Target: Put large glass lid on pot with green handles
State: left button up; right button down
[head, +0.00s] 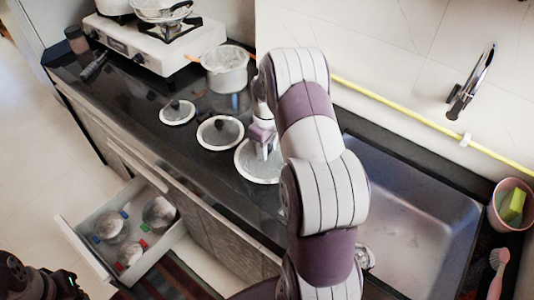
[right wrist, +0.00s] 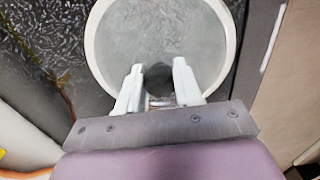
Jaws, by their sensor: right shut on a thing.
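The large glass lid (head: 257,172) has a pale rim and lies on the dark counter, at the near end of a row of three lids. My right gripper (head: 264,150) is above its middle. In the right wrist view the gripper (right wrist: 158,82) is shut on the dark knob of the lid (right wrist: 160,25), with one finger on each side. Several pots sit in the open drawer at lower left, with small coloured handles. A green spot shows by the larger pot (head: 159,213), but I cannot tell surely which pot has green handles. My left gripper's fingers do not show.
A medium lid (head: 220,132) and a small lid (head: 178,112) lie beyond the large one. A white pot (head: 226,72) with orange handles and a stove (head: 135,45) stand behind. The drawer (head: 82,247) juts out below the counter. The sink (head: 420,215) is at right.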

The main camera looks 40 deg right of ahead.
jog(key=shift+w+d+f, duration=0.2)
jog(key=shift+w+f, duration=0.05)
jog(key=shift+w, duration=0.05)
jog(key=shift+s+f, duration=0.1)
jog(key=shift+f, duration=0.1)
notch_tip(320, 180, down, 2)
jog(key=shift+s+f+p, duration=0.15)
jog(key=shift+p, duration=0.5)
jog(key=shift+w+f, duration=0.25)
jog(key=shift+f, duration=0.15)
jog(key=c, duration=0.8)
grip_release()
jog(key=shift+s, duration=0.1)
jog(key=shift+o, duration=0.2)
jog(key=shift+s, duration=0.1)
